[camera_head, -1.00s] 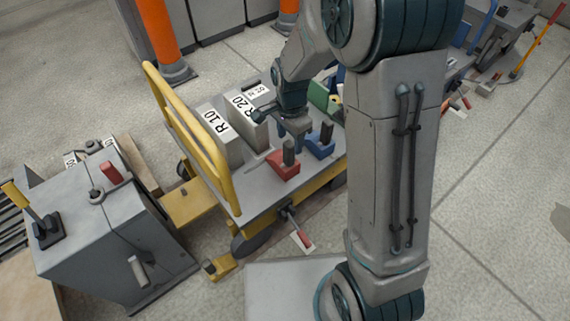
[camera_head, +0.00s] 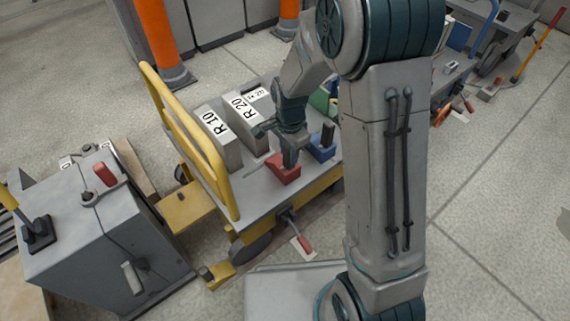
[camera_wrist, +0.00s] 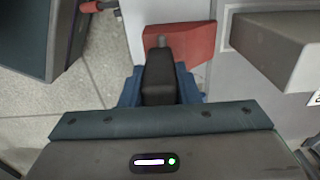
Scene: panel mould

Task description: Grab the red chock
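The red chock (camera_head: 284,175) sits on the grey deck of the cart near its front edge, left of a blue chock (camera_head: 321,152) with a dark upright handle. My gripper (camera_head: 291,161) points down over the red chock and hides its handle in the head view. In the wrist view the red chock (camera_wrist: 190,45) lies just beyond the fingers. A dark handle (camera_wrist: 160,78) stands between my two blue fingers (camera_wrist: 160,92), one on each side. Whether the fingers touch the handle or stand apart from it cannot be made out.
Grey blocks marked R 10 (camera_head: 216,135) and R 20 (camera_head: 246,122) stand behind the chock. The cart's yellow handrail (camera_head: 195,140) rises at left. A grey machine block (camera_head: 100,235) stands at the lower left. A green piece (camera_head: 319,100) lies behind the blue chock.

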